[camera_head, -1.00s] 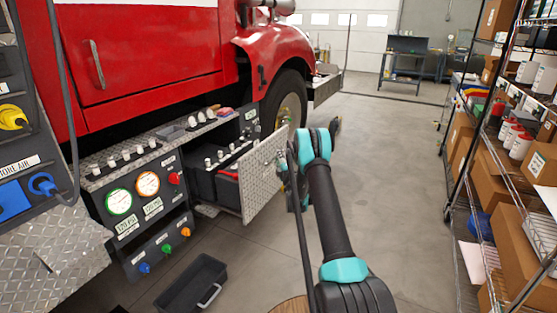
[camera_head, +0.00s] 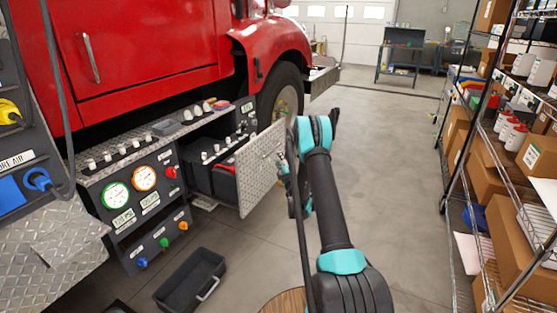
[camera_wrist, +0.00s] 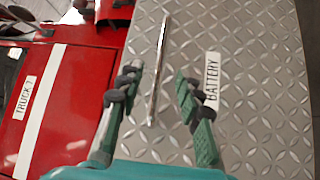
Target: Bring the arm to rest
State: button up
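My arm reaches forward over the floor beside the red truck (camera_head: 140,50) in the head view. In the wrist view my gripper (camera_wrist: 157,90) has its two fingers well apart, with nothing held between them. Beyond them is the diamond-plate battery door (camera_wrist: 240,60), with a "BATTERY" label and a thin metal handle (camera_wrist: 158,70). The handle lies between the fingers in the picture; I cannot tell the gap in depth. In the head view the door (camera_head: 262,165) stands swung open, and my arm hides part of its right side. The fingertips are hidden there.
The open compartment holds dark batteries (camera_head: 215,175). A gauge panel (camera_head: 140,215) is left of it. A black bin (camera_head: 190,280) lies on the floor. A wire shelf (camera_head: 470,150) with boxes stands at right. The floor between shelf and truck is clear.

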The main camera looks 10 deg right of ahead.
jog(key=s+d+r+m+g+h, duration=0.1)
jog(key=s+d+r+m+h, duration=0.1)
jog(key=d+r+m+h, duration=0.3)
jog(key=s+r+m+g, duration=0.1)
jog(key=s+r+m, duration=0.15)
jog(key=r, duration=0.35)
jog(key=s+d+r+m+g+h, duration=0.1)
jog(key=s+r+m+g, duration=0.1)
jog(key=s, duration=0.4)
jog(key=s+d+r+m+g+h, duration=0.1)
jog(key=s+r+m+g, duration=0.15)
jog(key=s, duration=0.35)
jog(key=s+a+f+m+g+y, duration=0.1)
jog(key=s+a+f+m+g, duration=0.1)
jog(key=s, duration=1.2)
jog(key=s+a+f+m+g+y, duration=0.1)
jog(key=s+a+f+m+g, duration=0.1)
jog(key=s, duration=1.2)
jog(key=s+a+f+m+g+y, duration=0.2)
jog(key=s+a+f+g, duration=0.1)
jog(key=s, duration=1.1)
jog(key=shift+s+a+f+g, duration=0.3)
jog(key=shift+a+f+g, duration=0.1)
jog(key=shift+f+g, duration=0.45)
jog(key=shift+r, duration=0.1)
jog(key=shift+c, duration=0.3)
